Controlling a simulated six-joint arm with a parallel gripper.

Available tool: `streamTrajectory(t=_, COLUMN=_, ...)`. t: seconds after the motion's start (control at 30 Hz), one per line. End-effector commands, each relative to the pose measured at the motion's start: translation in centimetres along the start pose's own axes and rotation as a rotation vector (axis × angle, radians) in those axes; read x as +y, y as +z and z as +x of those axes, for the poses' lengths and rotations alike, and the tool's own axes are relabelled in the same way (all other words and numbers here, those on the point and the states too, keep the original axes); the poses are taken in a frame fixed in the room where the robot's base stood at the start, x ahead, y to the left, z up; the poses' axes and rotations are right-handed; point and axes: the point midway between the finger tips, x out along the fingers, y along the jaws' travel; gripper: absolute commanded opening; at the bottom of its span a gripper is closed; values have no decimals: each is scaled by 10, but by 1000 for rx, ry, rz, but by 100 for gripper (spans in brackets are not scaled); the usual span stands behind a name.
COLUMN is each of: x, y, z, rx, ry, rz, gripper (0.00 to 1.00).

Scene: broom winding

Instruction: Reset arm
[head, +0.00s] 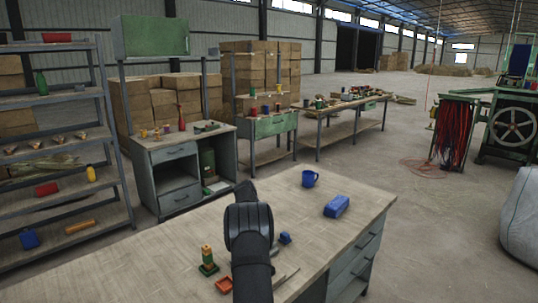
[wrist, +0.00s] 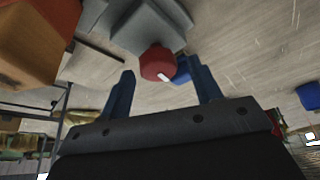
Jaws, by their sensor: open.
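My gripper (wrist: 163,68) shows in the wrist view with its two dark blue fingers spread apart. Beyond the fingertips, a red rounded thing (wrist: 157,63) with a white mark appears between them, by a grey block-like thing (wrist: 145,25). Nothing is visibly clasped; the exact gap to the red thing is hard to tell. In the head view my dark arm rises over the wooden workbench (head: 150,258), and my fingers cannot be made out there.
On the bench are a blue mug (head: 309,179), a blue box (head: 337,206), a small blue piece (head: 285,238), a green-and-yellow stack (head: 208,260) and an orange-red tray (head: 224,285). A shelf rack (head: 62,150) stands left. The bench's far middle is clear.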

Motion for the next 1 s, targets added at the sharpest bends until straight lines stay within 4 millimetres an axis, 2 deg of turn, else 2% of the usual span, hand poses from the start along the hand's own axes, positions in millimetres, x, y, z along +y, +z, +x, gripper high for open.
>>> streamTrajectory(t=0.23, x=0, y=0, z=-3, rx=0, ry=0, rz=1, gripper=58)
streamTrajectory(t=0.37, x=0, y=0, z=-16, rx=0, ry=-1, rz=3, gripper=58)
streamTrajectory(t=1.0, x=-1, y=0, z=-140, rx=0, ry=-2, rz=3, gripper=58)
